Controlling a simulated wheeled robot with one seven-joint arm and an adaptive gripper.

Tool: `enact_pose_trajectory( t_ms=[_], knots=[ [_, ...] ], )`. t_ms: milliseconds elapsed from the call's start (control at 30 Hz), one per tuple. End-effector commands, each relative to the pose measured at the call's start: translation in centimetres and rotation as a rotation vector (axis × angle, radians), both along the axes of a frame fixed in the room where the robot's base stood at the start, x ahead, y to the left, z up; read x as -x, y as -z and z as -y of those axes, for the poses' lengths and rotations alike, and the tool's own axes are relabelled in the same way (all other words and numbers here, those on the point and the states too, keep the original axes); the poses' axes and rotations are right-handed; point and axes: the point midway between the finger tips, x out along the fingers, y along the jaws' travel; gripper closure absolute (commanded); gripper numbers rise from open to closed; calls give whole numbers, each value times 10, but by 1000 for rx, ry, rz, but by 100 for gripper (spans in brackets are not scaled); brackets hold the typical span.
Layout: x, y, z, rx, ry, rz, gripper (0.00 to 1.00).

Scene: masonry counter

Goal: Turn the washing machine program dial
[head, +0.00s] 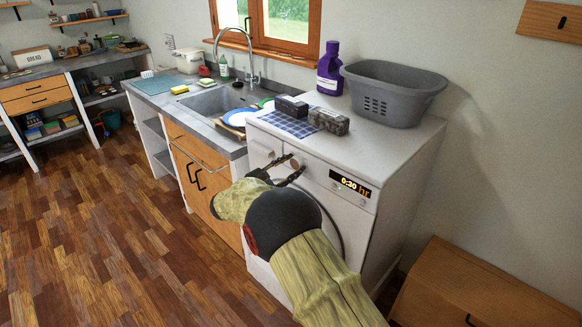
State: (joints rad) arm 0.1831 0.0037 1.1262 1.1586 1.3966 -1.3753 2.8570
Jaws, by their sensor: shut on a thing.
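The white washing machine (383,217) stands at the right end of the counter. Its front panel carries a lit display (350,184) that reads 0:30 hr. The round program dial (295,163) is on the panel to the left of the display, partly hidden by the fingers. My gripper (291,166) is at the panel with its dark fingers on either side of the dial, shut on it. My arm covers much of the machine's door.
On the machine stand a grey basket (393,92), a purple bottle (329,68), a checked cloth (289,124) and two dark blocks (328,121). A sink counter is to the left. A wooden cabinet (480,290) is at lower right. The floor at left is clear.

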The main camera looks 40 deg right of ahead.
Motion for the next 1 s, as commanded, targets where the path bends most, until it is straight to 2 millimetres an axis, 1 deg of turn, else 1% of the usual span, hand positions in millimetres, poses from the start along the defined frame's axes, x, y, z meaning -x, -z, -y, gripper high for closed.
enact_pose_trajectory(
  t_ms=[33,200,400,967,1000],
  knots=[
    [1,3,0,-6,0,31,88],
    [1,3,0,-13,-1,128,88],
    [1,4,0,-19,-1,199,88],
    [0,4,0,-22,0,230,88],
    [0,4,0,-22,0,230,62]
  ],
)
